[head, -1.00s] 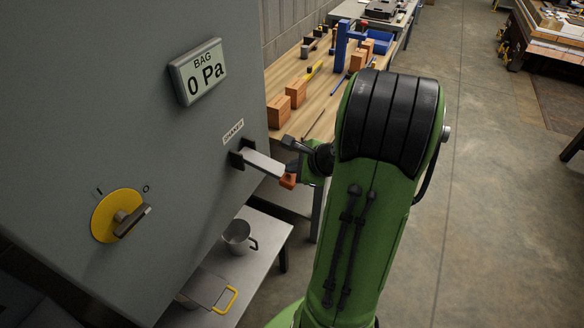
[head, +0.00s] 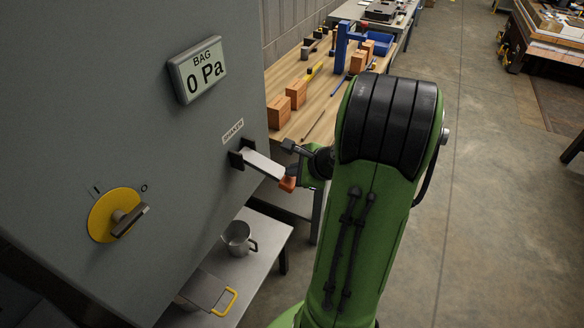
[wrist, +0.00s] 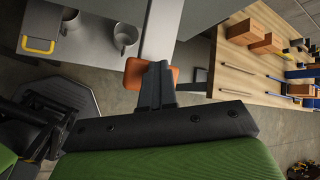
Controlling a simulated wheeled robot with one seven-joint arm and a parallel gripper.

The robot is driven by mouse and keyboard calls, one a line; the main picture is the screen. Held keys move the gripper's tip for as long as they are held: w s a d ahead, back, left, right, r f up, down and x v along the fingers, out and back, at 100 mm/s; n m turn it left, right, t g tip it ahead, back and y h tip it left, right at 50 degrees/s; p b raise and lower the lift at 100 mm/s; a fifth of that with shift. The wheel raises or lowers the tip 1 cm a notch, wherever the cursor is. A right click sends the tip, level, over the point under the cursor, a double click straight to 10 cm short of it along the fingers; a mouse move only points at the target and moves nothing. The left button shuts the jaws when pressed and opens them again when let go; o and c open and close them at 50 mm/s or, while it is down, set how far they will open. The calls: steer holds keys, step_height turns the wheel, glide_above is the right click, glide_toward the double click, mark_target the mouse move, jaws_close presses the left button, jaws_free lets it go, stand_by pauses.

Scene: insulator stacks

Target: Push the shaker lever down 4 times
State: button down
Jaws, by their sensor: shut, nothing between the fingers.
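The shaker lever (head: 262,164) is a light grey bar with an orange end (head: 287,184). It sticks out of a dark slot in the grey cabinet under the SHAKER label and slopes down toward the orange end. In the wrist view the grey bar (wrist: 160,30) and orange end (wrist: 131,74) lie right at my gripper (wrist: 157,68). Its fingers are shut with nothing between them and overlap the orange end in the picture. I cannot tell whether they touch it. In the head view my wrist is beside the lever's end, and the fingertips are hidden.
The cabinet (head: 100,130) carries a BAG display (head: 198,71) reading 0 Pa and a yellow rotary switch (head: 117,215). Below is a metal shelf (head: 268,230) with a metal mug (head: 238,238). A wooden bench (head: 300,118) with blocks and tools stands behind. Open floor lies right.

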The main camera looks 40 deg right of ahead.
steer(key=shift+s+f+b, duration=0.1)
steer(key=shift+f+b, duration=0.4)
steer(key=shift+f, duration=0.3)
stand_by(0.4)
stand_by(0.4)
steer(key=shift+r+p, duration=3)
steer(key=shift+r, duration=0.25)
steer(key=shift+f, duration=0.1)
step_height(320, 180, up, 5)
steer(key=p, duration=0.4)
steer(key=shift+p, duration=0.3)
step_height(320, 180, up, 4)
steer(key=p, duration=0.2)
steer(key=shift+p, duration=0.3)
